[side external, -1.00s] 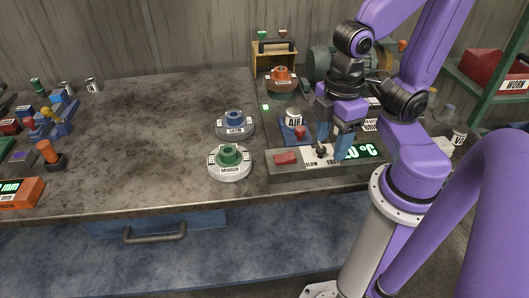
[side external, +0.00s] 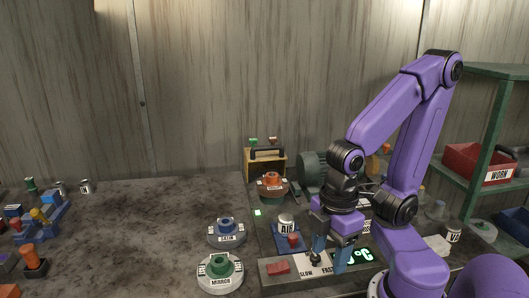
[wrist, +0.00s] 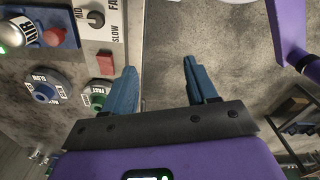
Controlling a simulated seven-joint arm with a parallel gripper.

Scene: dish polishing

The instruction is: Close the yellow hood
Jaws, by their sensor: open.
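The yellow hood (side external: 265,163) stands at the back of the bench in the side external view, behind the orange-brown disc (side external: 271,185). It has a black handle on top and looks raised, with its front side open. My gripper (side external: 332,258) is well in front of the hood and to its right, pointing down over the control panel by the SLOW/FAST switch. In the wrist view my gripper (wrist: 159,68) has its two blue fingers apart with nothing between them. The hood is not in the wrist view.
The control panel (side external: 285,279) has a red button (side external: 278,267). A blue AIR base with a red knob (side external: 293,239) stands behind it. A green motor (side external: 313,168) is right of the hood. Bench centre-left is clear.

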